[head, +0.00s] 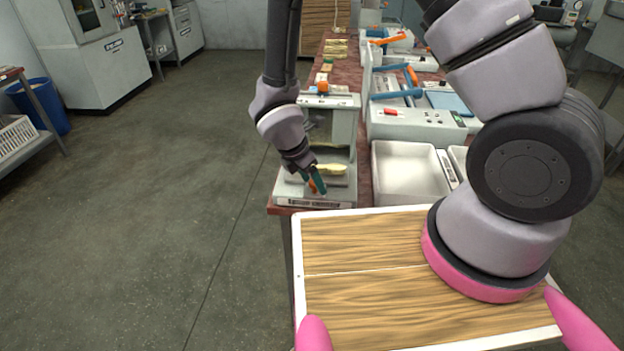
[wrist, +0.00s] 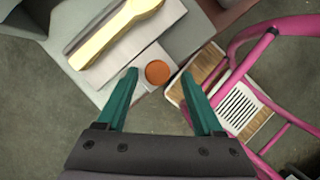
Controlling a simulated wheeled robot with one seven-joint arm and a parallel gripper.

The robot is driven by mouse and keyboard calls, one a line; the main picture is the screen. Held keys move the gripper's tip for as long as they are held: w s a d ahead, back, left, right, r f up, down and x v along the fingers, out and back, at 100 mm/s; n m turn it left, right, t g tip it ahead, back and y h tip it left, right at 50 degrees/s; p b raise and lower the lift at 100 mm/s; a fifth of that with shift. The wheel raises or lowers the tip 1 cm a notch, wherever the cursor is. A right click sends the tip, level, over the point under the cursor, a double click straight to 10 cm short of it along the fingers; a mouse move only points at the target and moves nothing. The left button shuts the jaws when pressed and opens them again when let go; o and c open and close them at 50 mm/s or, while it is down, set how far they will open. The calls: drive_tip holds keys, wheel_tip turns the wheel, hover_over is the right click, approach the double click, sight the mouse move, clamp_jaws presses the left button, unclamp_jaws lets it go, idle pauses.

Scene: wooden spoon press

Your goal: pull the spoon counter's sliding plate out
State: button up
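The spoon counter (head: 345,112) is a grey machine at the near left corner of the long table. A pale yellow wooden spoon (head: 330,169) lies on its low front part; the spoon also shows in the wrist view (wrist: 112,32). The sliding plate (wrist: 141,66) is a light grey strip beside the spoon, with a round orange knob (wrist: 157,72) at its end. My gripper (head: 318,186) is at the counter's front. In the wrist view its teal fingers (wrist: 160,74) are open, one on each side of the knob, with gaps visible on both sides.
The long table (head: 350,75) carries more machines behind the counter. A white tray (head: 400,170) stands to the counter's right, and a grey machine with a red knob (head: 415,125) is behind it. The floor (head: 180,190) left of the table is clear.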

drive_tip(key=v, duration=1)
drive_tip(key=shift+a+r, duration=0.15)
drive_tip(key=shift+r, duration=0.2)
drive_tip(key=shift+s, duration=0.1)
drive_tip(key=w+d+r+m+y, duration=0.1)
drive_tip(key=w+d+r+m, duration=0.1)
drive_tip(key=d+r+m, duration=0.6)
drive_tip(key=w+d+r+m+y, duration=0.1)
drive_tip(key=d+r+m, duration=0.55)
drive_tip(key=r, duration=0.45)
drive_tip(key=s+d+r+m+t+y, duration=0.1)
drive_tip(key=s+d+r+m+t, duration=0.1)
drive_tip(key=r+m, duration=0.5)
drive_tip(key=s+d+r+m+t+y, duration=0.2)
drive_tip(key=s+d+r+m, duration=0.3)
drive_tip(key=d+r+m, duration=0.1)
drive_tip(key=shift+d+r+m+t+y, duration=0.3)
drive_tip(key=shift+r+m+t, duration=0.1)
drive_tip(key=shift+m, duration=0.35)
